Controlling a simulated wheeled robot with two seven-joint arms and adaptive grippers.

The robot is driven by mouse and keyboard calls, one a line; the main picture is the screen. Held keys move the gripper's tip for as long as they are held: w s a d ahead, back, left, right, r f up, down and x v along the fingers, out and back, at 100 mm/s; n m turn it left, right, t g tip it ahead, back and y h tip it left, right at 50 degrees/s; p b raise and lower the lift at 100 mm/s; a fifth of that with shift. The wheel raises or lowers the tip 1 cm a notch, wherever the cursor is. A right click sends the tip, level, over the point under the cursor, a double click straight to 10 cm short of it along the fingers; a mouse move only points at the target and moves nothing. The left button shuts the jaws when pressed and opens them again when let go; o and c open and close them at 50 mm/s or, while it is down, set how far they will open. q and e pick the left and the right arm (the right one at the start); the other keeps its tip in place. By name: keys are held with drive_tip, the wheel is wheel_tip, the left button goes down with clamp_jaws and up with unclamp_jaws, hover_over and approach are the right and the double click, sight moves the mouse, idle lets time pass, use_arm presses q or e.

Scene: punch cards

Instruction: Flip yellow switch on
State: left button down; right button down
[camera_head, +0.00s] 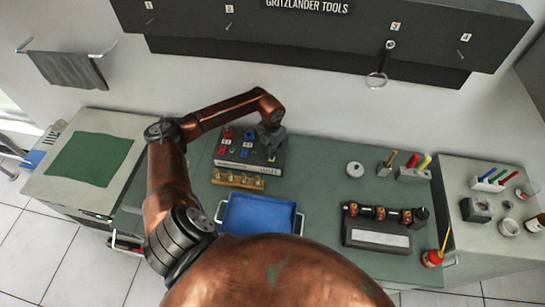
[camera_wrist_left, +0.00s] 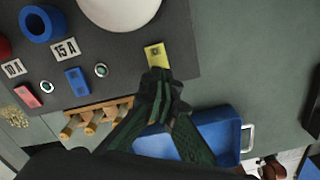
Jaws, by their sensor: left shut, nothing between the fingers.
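The dark switch panel (camera_head: 240,160) lies on the green workbench. The yellow switch (camera_wrist_left: 155,55) sits near the panel's edge in the left wrist view. It also shows as a small yellow spot (camera_head: 271,158) in the head view. My left gripper (camera_wrist_left: 158,77) is shut and empty, with its fingertips at the near end of the yellow switch. I cannot tell whether they touch it. The fingertips hide part of that end, and the switch position cannot be told. My right gripper is not in view.
A red switch (camera_wrist_left: 27,95) and a blue switch (camera_wrist_left: 76,82) sit beside the yellow one on the panel. A wooden rack (camera_head: 238,179) and a blue tray (camera_head: 259,214) stand close in front. A black stand with rollers (camera_head: 376,235) is farther right.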

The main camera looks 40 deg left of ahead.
use_arm(q)
drive_tip(key=shift+f+b, duration=0.9)
drive_tip(key=shift+f, duration=0.3)
idle(1.0)
drive_tip(key=shift+r, duration=0.1)
drive_tip(key=shift+r+p, duration=0.6)
drive_tip(key=shift+r, duration=0.25)
drive_tip(key=shift+r+p, duration=1.2)
drive_tip(key=shift+r, duration=1.4)
